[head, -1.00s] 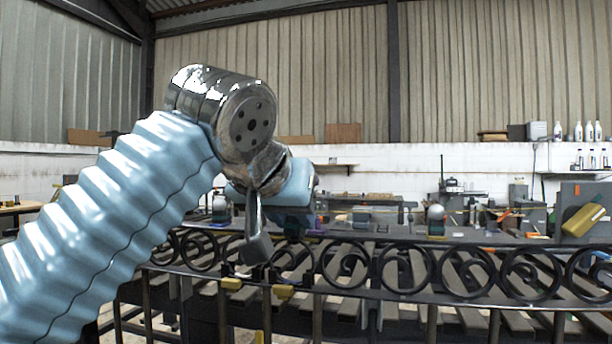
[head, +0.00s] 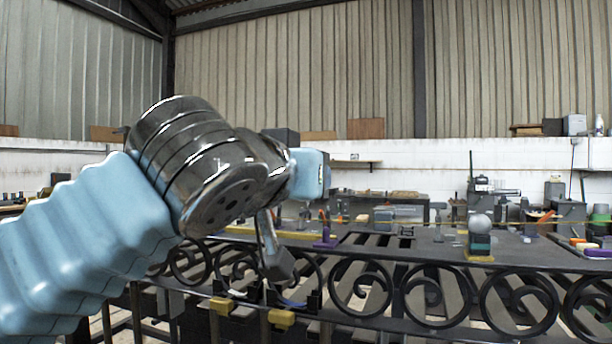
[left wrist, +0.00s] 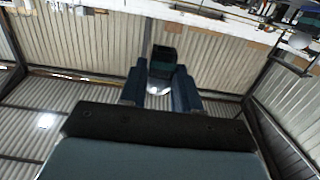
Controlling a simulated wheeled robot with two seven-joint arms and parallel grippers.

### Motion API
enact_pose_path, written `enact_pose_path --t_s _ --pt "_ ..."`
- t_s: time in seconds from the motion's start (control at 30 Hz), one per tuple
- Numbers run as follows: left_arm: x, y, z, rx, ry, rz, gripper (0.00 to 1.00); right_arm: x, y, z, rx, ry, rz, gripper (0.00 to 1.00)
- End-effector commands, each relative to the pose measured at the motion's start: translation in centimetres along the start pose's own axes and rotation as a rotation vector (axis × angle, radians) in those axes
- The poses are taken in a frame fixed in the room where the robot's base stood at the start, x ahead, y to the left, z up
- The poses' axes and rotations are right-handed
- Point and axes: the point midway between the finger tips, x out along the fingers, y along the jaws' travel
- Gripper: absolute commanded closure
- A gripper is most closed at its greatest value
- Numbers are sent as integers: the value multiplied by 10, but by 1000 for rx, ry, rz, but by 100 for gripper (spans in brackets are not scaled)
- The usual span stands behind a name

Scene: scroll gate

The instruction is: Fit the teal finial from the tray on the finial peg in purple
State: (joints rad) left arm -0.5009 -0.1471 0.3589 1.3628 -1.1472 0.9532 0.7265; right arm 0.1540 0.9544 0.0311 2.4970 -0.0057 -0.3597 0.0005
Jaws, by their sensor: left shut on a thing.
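My left gripper (left wrist: 160,86) is shut on the teal finial (left wrist: 163,58) in the left wrist view. The finial shows a dark teal block and a silver ball (left wrist: 158,88) between the two fingers. In the head view my left gripper's light blue body (head: 308,173) is raised above the gate; its fingertips and the held finial are hidden. A purple peg base (head: 325,239) stands on the bench behind the gate, below and slightly right of the gripper body. My right gripper is out of view.
The dark scroll gate (head: 350,290) runs across the front, with yellow blocks (head: 281,318) on its lower rail. Another silver-balled teal finial (head: 480,236) stands on a yellow base to the right. A tray with coloured pieces (head: 597,252) sits at the right edge.

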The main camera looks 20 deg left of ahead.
Motion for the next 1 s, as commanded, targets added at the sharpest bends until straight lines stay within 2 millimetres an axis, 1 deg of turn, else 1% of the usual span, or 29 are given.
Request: enact_pose_path --t_s 1.0 --pt "30 0 5 0 0 0 100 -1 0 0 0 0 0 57"
